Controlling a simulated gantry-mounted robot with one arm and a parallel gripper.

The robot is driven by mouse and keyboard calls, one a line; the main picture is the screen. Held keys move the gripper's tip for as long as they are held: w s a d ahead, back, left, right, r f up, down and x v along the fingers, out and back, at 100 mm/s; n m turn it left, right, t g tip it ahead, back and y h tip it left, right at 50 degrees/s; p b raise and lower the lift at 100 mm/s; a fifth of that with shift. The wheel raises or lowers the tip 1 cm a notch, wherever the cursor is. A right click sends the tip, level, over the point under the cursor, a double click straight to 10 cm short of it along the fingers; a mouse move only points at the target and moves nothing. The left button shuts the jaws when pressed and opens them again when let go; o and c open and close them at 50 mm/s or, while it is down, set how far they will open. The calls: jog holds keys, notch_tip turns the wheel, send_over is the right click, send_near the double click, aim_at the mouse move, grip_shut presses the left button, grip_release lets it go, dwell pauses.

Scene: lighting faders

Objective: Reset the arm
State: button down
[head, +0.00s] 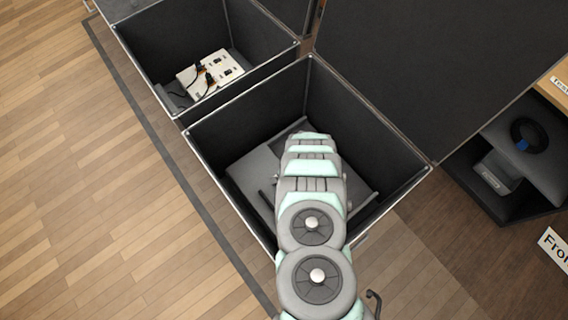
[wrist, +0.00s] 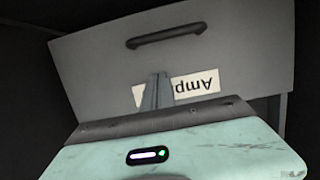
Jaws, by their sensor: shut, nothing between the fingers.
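My gripper (wrist: 157,92) shows in the wrist view with its fingers shut and nothing between them. A dark handle (wrist: 165,38) is on the panel above the label. I cannot tell whether the fingers touch the panel. In the head view my arm (head: 312,190) reaches over and down into a dark open-topped bin (head: 335,95), above a grey box (head: 255,175) inside it. The fingers are hidden there.
A second dark bin (head: 160,40) adjoins at upper left, holding a light panel with switches (head: 215,70). A tall dark panel (head: 430,60) stands behind. A shelf unit at right holds a grey box (head: 497,172) and a dark ring (head: 529,134). Wooden floor at left is clear.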

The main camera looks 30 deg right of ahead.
jog(key=p+v, duration=0.1)
jog(key=v, duration=0.6)
jog(key=shift+d+r, duration=0.15)
jog(key=shift+r, duration=0.05)
